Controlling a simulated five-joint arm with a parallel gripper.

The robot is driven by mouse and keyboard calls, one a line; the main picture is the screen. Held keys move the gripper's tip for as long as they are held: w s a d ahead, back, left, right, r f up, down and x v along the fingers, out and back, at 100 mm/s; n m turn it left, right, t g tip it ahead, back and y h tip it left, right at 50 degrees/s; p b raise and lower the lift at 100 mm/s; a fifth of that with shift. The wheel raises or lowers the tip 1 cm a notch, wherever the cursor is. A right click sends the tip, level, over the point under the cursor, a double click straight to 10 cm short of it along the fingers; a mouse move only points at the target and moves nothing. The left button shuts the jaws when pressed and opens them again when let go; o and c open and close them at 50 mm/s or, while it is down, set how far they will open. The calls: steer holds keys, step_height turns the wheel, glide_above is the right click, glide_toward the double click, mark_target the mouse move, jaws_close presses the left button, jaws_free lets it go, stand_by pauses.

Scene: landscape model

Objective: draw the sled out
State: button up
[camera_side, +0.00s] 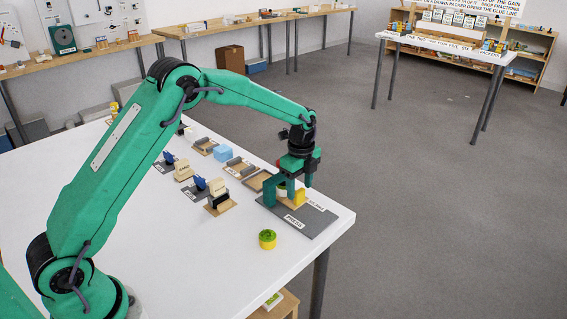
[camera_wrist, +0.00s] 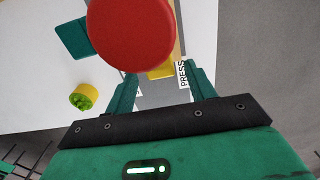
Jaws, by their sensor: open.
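The press stands on a dark base plate (camera_side: 308,222) near the table's right corner, with green parts (camera_side: 269,191) beside a pale round piece. A tan sled (camera_side: 287,202) with a yellow block (camera_side: 299,197) at its outer end lies on the plate. My gripper (camera_side: 298,184) is over the press, pointing down, its fingers apart. In the wrist view my gripper (camera_wrist: 160,78) has one finger on each side of the yellow block (camera_wrist: 160,72); I cannot tell whether they touch it.
The table edge is close on the right.

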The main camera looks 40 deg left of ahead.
steer(key=shift+f, duration=1.4)
jaws_close()
steer(key=d, duration=1)
steer(key=shift+d+r, duration=0.1)
steer(key=shift+d, duration=0.25)
